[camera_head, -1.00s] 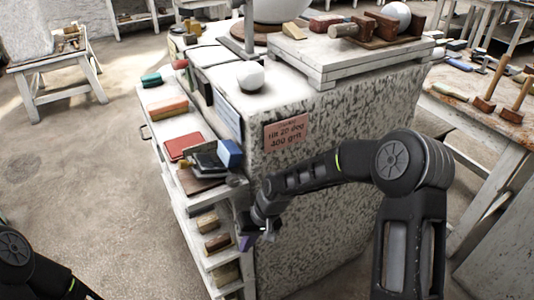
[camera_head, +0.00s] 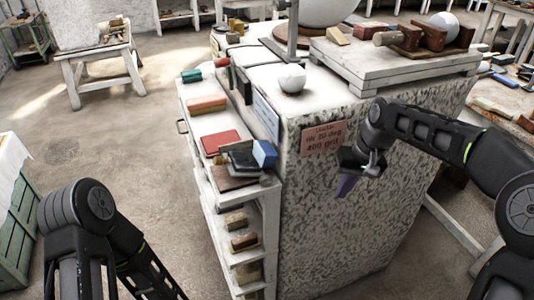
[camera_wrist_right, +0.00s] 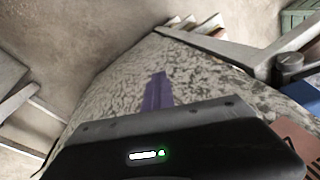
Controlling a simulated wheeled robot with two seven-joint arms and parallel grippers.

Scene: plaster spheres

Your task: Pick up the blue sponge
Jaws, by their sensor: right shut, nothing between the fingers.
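The blue sponge (camera_head: 264,153) is a small blue block at the right end of the top shelf, against dark items and close to the grey speckled block. My right gripper (camera_head: 344,187) is to the right of the sponge and a little lower, in front of the speckled block's face. Its purple fingers are shut and empty.
A red book (camera_head: 220,142), an orange block (camera_head: 206,105) and a teal block (camera_head: 191,75) lie along the same shelf. Lower shelves hold brown blocks (camera_head: 244,241). A white ball (camera_head: 292,78) sits on top of the speckled block. Open floor lies left of the shelf.

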